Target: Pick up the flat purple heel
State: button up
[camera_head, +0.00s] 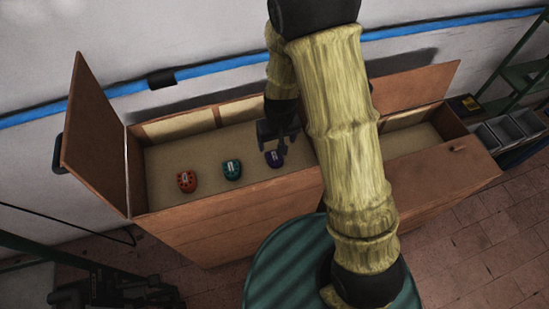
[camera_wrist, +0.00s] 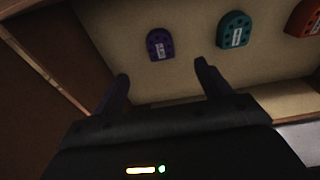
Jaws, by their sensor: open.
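The flat purple heel (camera_head: 275,158) lies on the pale floor of the open wooden box, right of the other heels in the head view. In the wrist view the purple heel (camera_wrist: 160,44) shows whole, with a pale label, beyond the fingertips and between their lines. My gripper (camera_head: 278,135) is over the box, close to the purple heel in the picture. The wrist view shows my gripper (camera_wrist: 162,72) with its two fingers spread and nothing between them. The gap in height to the heel is hard to judge.
A green heel (camera_head: 232,170) and an orange-red heel (camera_head: 186,181) lie left of the purple one. The wooden box (camera_head: 235,222) has upright walls and a raised lid (camera_head: 92,135) at its left end. Grey bins (camera_head: 507,130) stand at the right.

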send_over(275, 157)
jog(key=s, duration=0.1)
jog(key=f, duration=0.7)
jog(key=shift+s+d+f+p, duration=0.1)
jog(key=shift+s+p, duration=0.1)
jog(key=shift+p, duration=0.1)
jog(key=shift+w+f+p, duration=0.2)
jog(key=shift+f+p, duration=0.05)
jog(key=shift+f, duration=0.6)
jog(key=shift+w+f+p, duration=0.15)
jog(key=shift+f+p, duration=0.1)
jog(key=shift+f, duration=0.65)
jog(key=shift+w+f+p, duration=0.2)
jog(key=shift+f+p, duration=0.05)
jog(key=shift+f, duration=0.6)
jog(key=shift+w, duration=0.1)
jog(key=c, duration=0.5)
jog(key=shift+a, duration=0.2)
jog(key=c, duration=0.6)
jog(key=shift+d, duration=0.15)
